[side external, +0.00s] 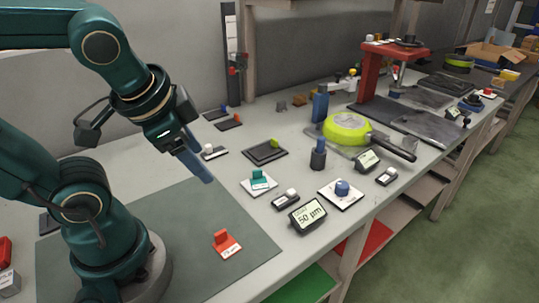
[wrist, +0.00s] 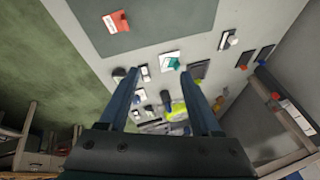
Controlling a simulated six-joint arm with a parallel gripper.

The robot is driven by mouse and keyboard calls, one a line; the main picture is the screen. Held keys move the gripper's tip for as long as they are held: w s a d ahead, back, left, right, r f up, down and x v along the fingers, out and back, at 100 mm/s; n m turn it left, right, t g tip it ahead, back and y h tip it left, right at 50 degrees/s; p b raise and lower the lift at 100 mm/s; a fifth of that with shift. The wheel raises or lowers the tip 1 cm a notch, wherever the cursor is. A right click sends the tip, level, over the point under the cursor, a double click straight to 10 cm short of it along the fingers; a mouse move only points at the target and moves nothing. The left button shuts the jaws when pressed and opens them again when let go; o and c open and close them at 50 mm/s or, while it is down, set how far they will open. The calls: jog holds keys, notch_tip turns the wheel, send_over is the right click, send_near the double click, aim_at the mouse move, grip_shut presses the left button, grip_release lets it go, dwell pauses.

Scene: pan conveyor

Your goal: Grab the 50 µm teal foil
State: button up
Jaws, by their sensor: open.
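The teal foil piece (side external: 258,182) is a white card with a teal grip block on top. It lies on the light bench just beyond the dark grey mat, right of my gripper in the side view. In the wrist view the teal piece (wrist: 170,61) lies just beyond the fingertips, near the middle. My gripper (side external: 207,180) is above the bench near the mat's far edge, apart from the teal piece. In the wrist view my gripper (wrist: 160,74) has its two blue fingers spread with nothing held. A display (side external: 307,214) reads 50 µm.
An orange-red piece (side external: 226,243) lies on the grey mat (side external: 185,215). A white card with a blue knob (side external: 341,190), a dark pad with a green block (side external: 265,152) and a dark blue post (side external: 318,155) stand nearby. A lime round pan (side external: 347,128) lies farther back.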

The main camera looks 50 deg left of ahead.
jog(key=w+a+f+m+g+y, duration=0.1)
jog(key=w+a+m+g+y, duration=0.1)
jog(key=w+a+m+y, duration=0.25)
jog(key=m+t+y, duration=0.1)
jog(key=m+y, duration=0.4)
jog(key=m, duration=0.7)
send_over(257, 171)
jog(key=s+d, duration=0.2)
notch_tip(257, 171, down, 7)
jog(key=f+m, duration=0.1)
jog(key=f, duration=0.1)
jog(key=d+f+m, duration=0.1)
jog(key=f, duration=0.1)
jog(key=d+f+m+t, duration=0.1)
jog(key=f, duration=0.1)
jog(key=shift+w+y, duration=0.25)
jog(key=shift+y, duration=0.1)
jog(key=shift+a+f, duration=0.1)
jog(key=shift+f, duration=0.05)
jog(key=shift+x, duration=2.4)
grip_shut()
